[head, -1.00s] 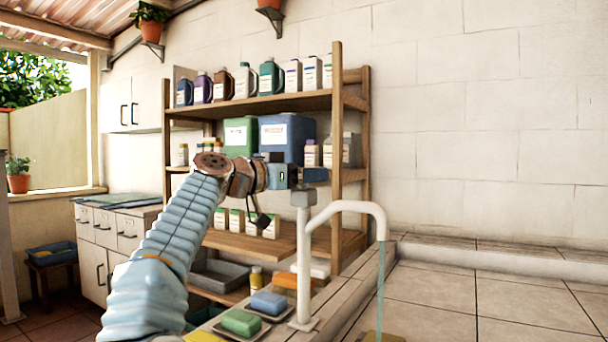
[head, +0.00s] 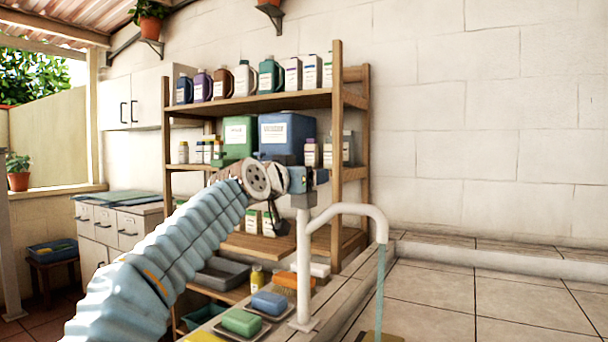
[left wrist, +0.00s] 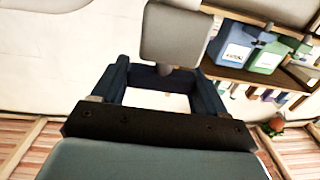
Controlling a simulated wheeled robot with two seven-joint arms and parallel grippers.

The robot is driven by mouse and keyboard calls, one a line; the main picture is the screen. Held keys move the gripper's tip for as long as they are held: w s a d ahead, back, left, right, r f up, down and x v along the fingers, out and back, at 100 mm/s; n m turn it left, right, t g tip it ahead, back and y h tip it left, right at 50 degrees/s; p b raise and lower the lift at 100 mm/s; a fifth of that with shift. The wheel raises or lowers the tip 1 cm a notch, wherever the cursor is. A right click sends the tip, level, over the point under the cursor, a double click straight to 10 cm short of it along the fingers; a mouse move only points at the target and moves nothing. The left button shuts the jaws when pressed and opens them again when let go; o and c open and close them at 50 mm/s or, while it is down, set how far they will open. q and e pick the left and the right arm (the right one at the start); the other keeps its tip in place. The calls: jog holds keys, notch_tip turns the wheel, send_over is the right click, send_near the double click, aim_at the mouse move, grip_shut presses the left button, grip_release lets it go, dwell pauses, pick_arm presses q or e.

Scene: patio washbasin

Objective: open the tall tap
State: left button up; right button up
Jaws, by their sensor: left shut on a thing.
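The tall tap (head: 305,262) is a white upright pipe with a grey block-shaped head (head: 303,201) and a curved spout (head: 352,208) reaching right. A pale blue-green stream of water (head: 379,285) runs down from the spout's mouth. My left gripper (head: 314,178) is at the top of the tap, shut on its handle; the handle itself is mostly hidden by the fingers in the head view. In the left wrist view, the dark fingers of my left gripper (left wrist: 160,75) stand on either side, with the grey tap head (left wrist: 175,35) just beyond them. My right gripper is not in view.
A wooden shelf (head: 270,103) with bottles and canisters stands behind the tap. The tiled surface (head: 500,300) at right is clear.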

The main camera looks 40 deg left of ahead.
pick_arm(q)
jog(key=o, duration=1)
jog(key=shift+s+d, duration=0.1)
jog(key=shift+s, duration=0.25)
jog(key=b+v, duration=0.3)
jog(key=v, duration=1)
jog(key=shift+f, duration=0.1)
